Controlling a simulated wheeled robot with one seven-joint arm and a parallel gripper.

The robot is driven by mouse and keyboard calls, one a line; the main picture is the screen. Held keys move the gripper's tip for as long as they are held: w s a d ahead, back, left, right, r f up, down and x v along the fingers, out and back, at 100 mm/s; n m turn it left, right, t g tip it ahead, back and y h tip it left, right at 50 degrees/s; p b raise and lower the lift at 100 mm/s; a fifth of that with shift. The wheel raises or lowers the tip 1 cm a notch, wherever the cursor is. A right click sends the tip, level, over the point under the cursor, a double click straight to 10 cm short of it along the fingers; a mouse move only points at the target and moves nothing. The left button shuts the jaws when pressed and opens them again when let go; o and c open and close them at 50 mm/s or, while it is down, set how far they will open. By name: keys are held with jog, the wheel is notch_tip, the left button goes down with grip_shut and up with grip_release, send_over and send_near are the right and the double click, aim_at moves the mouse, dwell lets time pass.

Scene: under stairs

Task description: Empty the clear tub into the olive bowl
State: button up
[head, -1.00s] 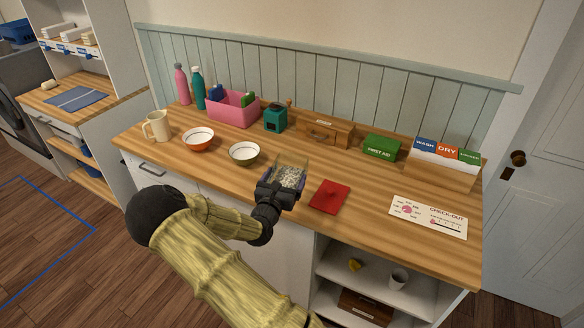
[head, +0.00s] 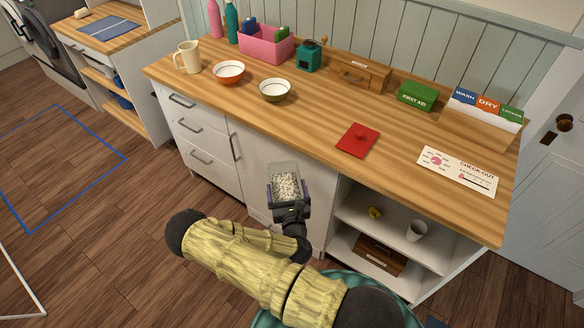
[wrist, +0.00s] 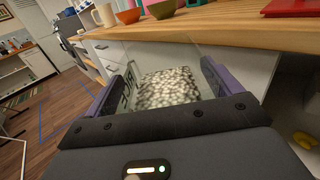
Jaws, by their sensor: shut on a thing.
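My gripper (head: 288,203) is shut on the clear tub (head: 283,169), one finger on each side. The tub is see-through and holds pale, speckled grains. It is held in front of the counter's front edge, apart from the counter. In the wrist view the clear tub (wrist: 205,60) sits between my purple fingers, with the grains inside. The olive bowl (head: 275,90) stands on the counter, up and slightly left of the tub in the head view. Its inside is white and looks empty. In the wrist view the olive bowl (wrist: 161,9) shows at the top.
An orange bowl (head: 229,73) and a cream mug (head: 188,57) stand left of the olive bowl. A pink bin (head: 266,46) and a teal box (head: 308,57) are behind it. A red pad (head: 358,141) lies right. The counter before the olive bowl is clear.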

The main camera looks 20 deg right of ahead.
jog(key=s+a+f+n+y+b, duration=0.1)
jog(key=s+f+y+b, duration=0.1)
jog(key=f+b, duration=0.4)
notch_tip(320, 180, down, 5)
jog(key=shift+s+a+r+y+b, duration=0.1)
jog(key=shift+s+a+y+b, duration=0.15)
jog(key=shift+s, duration=0.45)
jog(key=shift+s, duration=0.1)
